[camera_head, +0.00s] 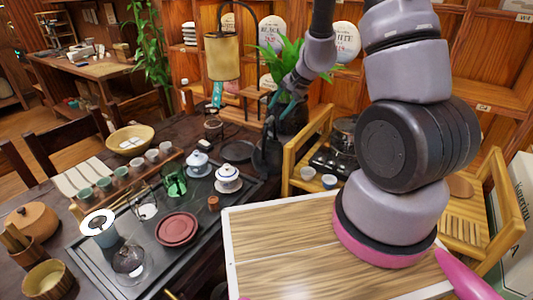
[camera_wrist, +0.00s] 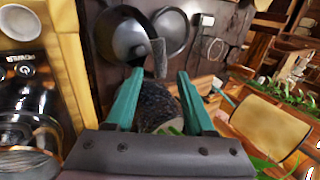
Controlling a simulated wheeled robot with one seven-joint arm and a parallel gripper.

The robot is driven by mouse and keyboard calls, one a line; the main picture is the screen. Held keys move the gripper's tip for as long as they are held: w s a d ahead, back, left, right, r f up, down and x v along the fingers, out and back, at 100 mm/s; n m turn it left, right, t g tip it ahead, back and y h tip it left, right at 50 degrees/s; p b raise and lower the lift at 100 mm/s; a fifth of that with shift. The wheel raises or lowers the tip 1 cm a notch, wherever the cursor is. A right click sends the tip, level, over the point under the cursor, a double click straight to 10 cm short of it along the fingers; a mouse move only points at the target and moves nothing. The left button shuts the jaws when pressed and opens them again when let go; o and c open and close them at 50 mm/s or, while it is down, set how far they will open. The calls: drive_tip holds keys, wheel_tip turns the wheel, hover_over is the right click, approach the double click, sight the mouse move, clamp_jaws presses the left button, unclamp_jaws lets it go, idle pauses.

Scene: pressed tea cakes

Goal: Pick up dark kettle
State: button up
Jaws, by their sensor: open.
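The dark kettle (camera_head: 268,158) stands near the far right end of the dark table, beside a dark round dish (camera_head: 238,151). In the wrist view the kettle (camera_wrist: 128,40) is at the upper left, beyond the fingertips, with its grey handle upright. My gripper (camera_head: 271,101) is above the kettle, near the plant. In the wrist view its teal fingers (camera_wrist: 159,84) are apart and nothing is held. A dark textured surface, likely the plant pot, shows between and below the fingers.
A leafy plant (camera_head: 275,65) stands close behind my gripper. A hanging lamp (camera_head: 221,56) is to its left. A wooden stand (camera_head: 303,160) with a glass pot on a heater is right of the kettle. A tea tray (camera_head: 150,262) with several cups lies left.

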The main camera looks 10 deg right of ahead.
sight(266, 125)
drive_tip(key=x, duration=0.9)
drive_tip(key=shift+w+a+f, duration=0.1)
drive_tip(key=shift+a+f, duration=0.05)
drive_tip(key=shift+f, duration=0.2)
clamp_jaws()
drive_tip(key=shift+r, duration=0.1)
idle(0.9)
